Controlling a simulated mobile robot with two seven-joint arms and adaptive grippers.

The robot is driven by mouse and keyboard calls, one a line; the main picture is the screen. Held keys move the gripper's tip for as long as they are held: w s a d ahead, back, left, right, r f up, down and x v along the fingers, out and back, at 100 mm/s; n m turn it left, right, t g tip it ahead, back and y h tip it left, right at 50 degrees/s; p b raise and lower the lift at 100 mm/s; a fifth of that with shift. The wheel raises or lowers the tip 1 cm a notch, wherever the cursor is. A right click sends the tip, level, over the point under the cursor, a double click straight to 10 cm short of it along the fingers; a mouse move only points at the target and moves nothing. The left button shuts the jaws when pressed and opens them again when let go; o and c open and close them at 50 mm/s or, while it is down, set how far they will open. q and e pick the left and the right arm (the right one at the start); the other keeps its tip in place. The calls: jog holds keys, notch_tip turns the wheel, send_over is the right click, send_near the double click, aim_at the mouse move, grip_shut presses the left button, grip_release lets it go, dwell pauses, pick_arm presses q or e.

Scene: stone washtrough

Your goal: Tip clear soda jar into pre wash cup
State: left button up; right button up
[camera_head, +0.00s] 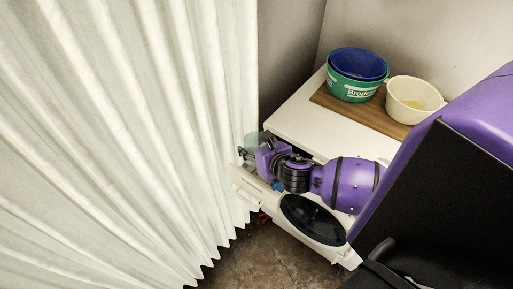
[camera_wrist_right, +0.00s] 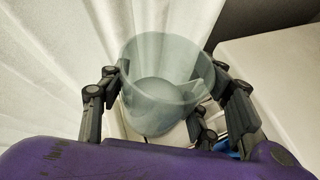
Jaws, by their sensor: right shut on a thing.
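My right gripper (camera_head: 250,153) is shut on a clear, slightly greenish jar (camera_head: 253,140) beside the curtain, at the front left corner of the white machine. In the right wrist view the jar (camera_wrist_right: 160,75) sits between the dark fingers, with its wide rim toward the top. A pale rounded shape shows through its wall; I cannot tell whether it is contents or the jar's base. A white pulled-out drawer (camera_head: 247,187) is just below the gripper in the head view. I cannot make out a pre wash cup, as the gripper and arm cover part of that area. My left gripper is not in view.
The white washing machine (camera_head: 300,120) has a dark round door (camera_head: 312,220). On its top, a wooden board (camera_head: 368,115) carries a green tub (camera_head: 350,90) with a blue bowl (camera_head: 358,63), and a cream bucket (camera_head: 412,98). A pleated white curtain (camera_head: 120,130) hangs close on the left.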

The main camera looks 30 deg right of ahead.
jog(key=shift+a+r+g+y+p, duration=0.1)
jog(key=shift+r+g+y+p, duration=0.25)
jog(key=shift+p, duration=0.25)
jog(key=shift+s+f+m+g, duration=0.1)
jog(key=shift+f+m+g, duration=0.1)
jog(key=shift+m+g, duration=0.2)
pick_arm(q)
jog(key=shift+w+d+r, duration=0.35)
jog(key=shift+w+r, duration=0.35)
pick_arm(e)
jog(key=shift+s+a, duration=0.1)
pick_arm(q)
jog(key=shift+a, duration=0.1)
pick_arm(e)
jog(key=shift+y, duration=0.25)
jog(key=shift+r, duration=0.1)
jog(key=shift+m+g+y, duration=0.4)
jog(key=shift+g, duration=0.25)
